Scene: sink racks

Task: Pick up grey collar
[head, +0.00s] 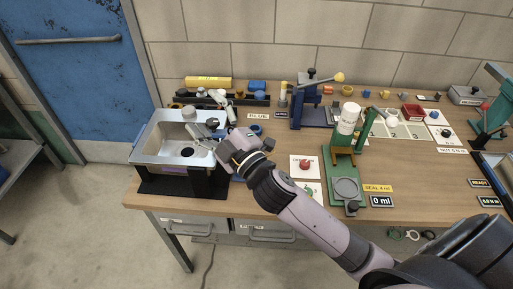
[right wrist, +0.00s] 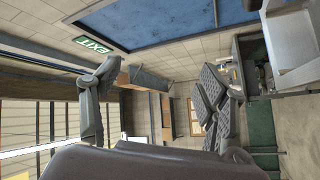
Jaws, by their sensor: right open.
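My right gripper (head: 208,130) is over the right part of the metal sink (head: 152,150), with its fingers apart. In the right wrist view the two fingers (right wrist: 155,85) stand wide apart with nothing between them. A small grey round piece (head: 188,113) shows at the sink's back edge, left of the gripper. I cannot tell whether it is the grey collar. The gripper and wrist hide part of the sink's right side. My left gripper is not in view.
A green stand with a white bottle (head: 348,118) and a blue press (head: 308,105) stand right of my arm. A red button (head: 305,163) lies on a white card near the forearm. A yellow roll (head: 208,83) lies behind the sink. Bare bench shows at front centre.

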